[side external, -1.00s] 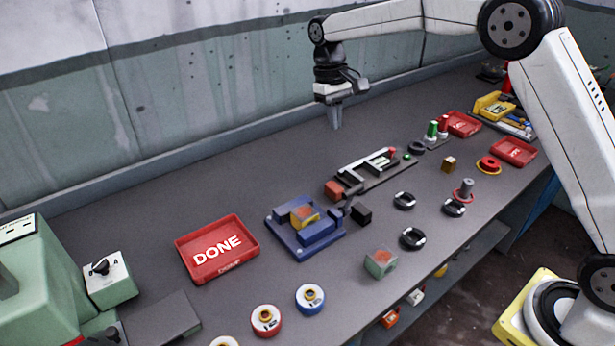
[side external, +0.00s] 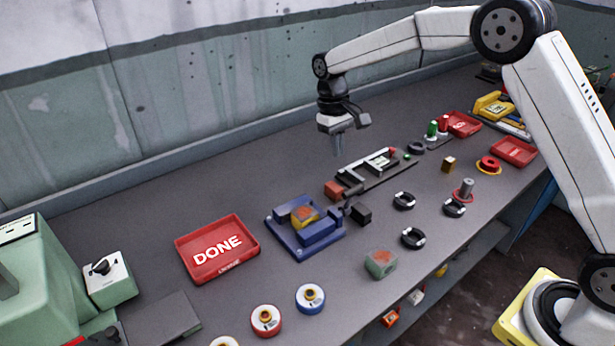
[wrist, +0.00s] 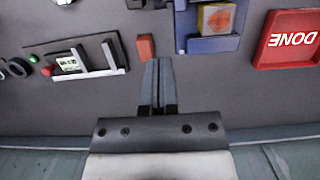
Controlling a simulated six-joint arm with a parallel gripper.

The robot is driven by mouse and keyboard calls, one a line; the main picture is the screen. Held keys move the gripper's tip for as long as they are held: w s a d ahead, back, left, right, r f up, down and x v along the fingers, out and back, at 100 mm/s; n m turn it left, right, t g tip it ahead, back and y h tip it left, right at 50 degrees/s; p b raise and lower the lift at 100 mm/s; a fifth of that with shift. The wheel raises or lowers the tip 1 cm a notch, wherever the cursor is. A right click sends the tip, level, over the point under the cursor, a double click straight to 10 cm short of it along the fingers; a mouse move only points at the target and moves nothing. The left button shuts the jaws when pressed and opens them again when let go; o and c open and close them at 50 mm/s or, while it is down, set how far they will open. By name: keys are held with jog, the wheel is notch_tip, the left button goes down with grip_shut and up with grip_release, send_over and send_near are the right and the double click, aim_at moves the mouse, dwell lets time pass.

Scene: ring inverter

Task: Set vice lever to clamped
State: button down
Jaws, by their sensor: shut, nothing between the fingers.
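The blue vice (side external: 305,229) sits mid-bench with a yellow and orange block (side external: 304,216) between its jaws. A dark lever (side external: 352,195) stands at the vice's right side, close to a black block (side external: 361,215); its exact setting is too small to tell. In the wrist view the vice (wrist: 212,44) shows at the top right, partly cut off, with the block (wrist: 215,18) in it. My gripper (side external: 338,153) is shut and empty, pointing down above the bench behind the vice. In the wrist view its fingers (wrist: 158,65) are together, left of the vice.
A red DONE tray (side external: 217,250) lies left of the vice. A red-orange block (side external: 334,190) and a dark fixture (side external: 375,168) lie close to my gripper. Black rings (side external: 412,238) and a green-grey block (side external: 380,263) lie towards the front.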

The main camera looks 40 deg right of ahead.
aim_at(349, 201)
jog(key=shift+s+f, duration=0.65)
jog(key=shift+f, duration=0.3)
jog(key=shift+s+f, duration=0.7)
jog(key=shift+f, duration=0.25)
jog(key=shift+s+f, duration=0.65)
jog(key=shift+f, duration=0.3)
